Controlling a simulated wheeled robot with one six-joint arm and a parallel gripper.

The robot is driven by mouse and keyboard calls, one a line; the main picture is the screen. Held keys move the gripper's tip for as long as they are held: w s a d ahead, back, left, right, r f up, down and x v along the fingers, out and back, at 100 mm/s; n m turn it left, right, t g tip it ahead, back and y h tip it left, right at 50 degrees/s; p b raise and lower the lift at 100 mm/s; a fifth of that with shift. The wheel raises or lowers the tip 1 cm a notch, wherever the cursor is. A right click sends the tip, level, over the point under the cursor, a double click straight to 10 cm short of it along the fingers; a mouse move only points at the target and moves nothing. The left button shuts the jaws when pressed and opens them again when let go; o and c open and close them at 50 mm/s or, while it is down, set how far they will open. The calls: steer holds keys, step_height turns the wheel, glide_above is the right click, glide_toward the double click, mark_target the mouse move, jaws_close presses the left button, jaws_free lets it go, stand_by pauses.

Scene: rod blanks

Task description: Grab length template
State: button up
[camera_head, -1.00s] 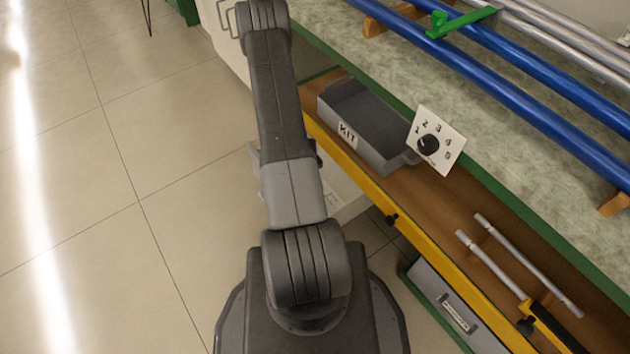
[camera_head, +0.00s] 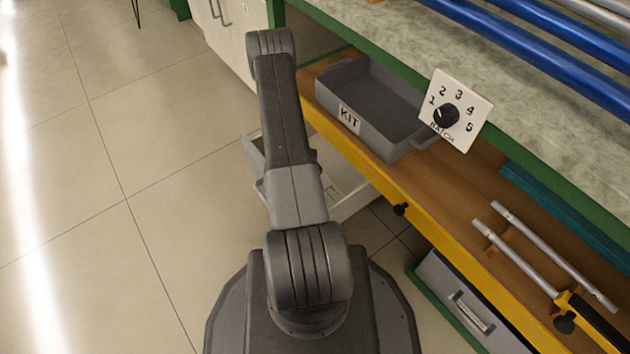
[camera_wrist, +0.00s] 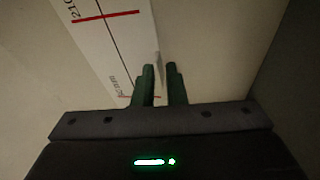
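The length template (camera_wrist: 112,42) is a white strip with a dark centre line, red cross marks and printed labels. It fills the upper left of the wrist view and runs under my fingers. My gripper (camera_wrist: 161,80) has two green fingers standing a small gap apart. A thin pale upright piece (camera_wrist: 157,48) shows just beyond the gap; I cannot tell whether it is part of the template or touches a finger. In the head view my arm hides the gripper. It reaches down by an open pale drawer (camera_head: 352,204) under the bench, and the template cannot be made out there.
A grey KIT tray (camera_head: 392,138) stands on the wooden shelf (camera_head: 455,195). A batch dial plate (camera_head: 457,110) marked 1 to 5 is at the bench edge. Grey rods (camera_head: 540,245) lie on the shelf at right, and blue rods (camera_head: 520,40) on the benchtop. The floor at left is clear.

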steer(key=shift+c, duration=0.2)
jaws_close()
steer(key=shift+r, duration=0.15)
